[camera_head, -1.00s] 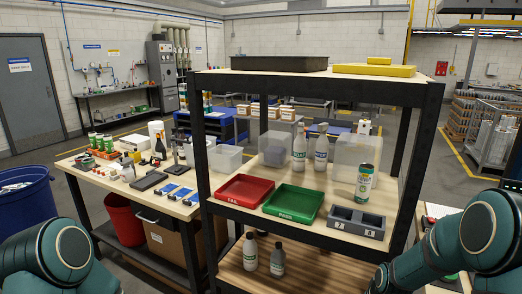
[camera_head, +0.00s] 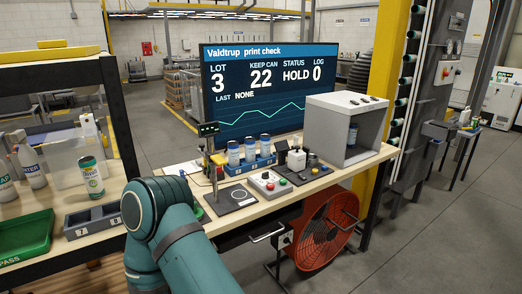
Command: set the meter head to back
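A slim dark stand with a small lit display head (camera_head: 208,129) on an upright post stands on the wooden bench in the head view. Its flat dark base plate (camera_head: 230,198) carries a light ring. The display's digits are too small to read.
A control box (camera_head: 269,184) with a red button, a blue rack (camera_head: 252,163) of cans and a grey open-fronted booth (camera_head: 346,132) share the bench. A screen (camera_head: 270,85) stands behind. A red fan (camera_head: 326,228) sits below. The shelf with a two-slot grey tray (camera_head: 94,222) is at left.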

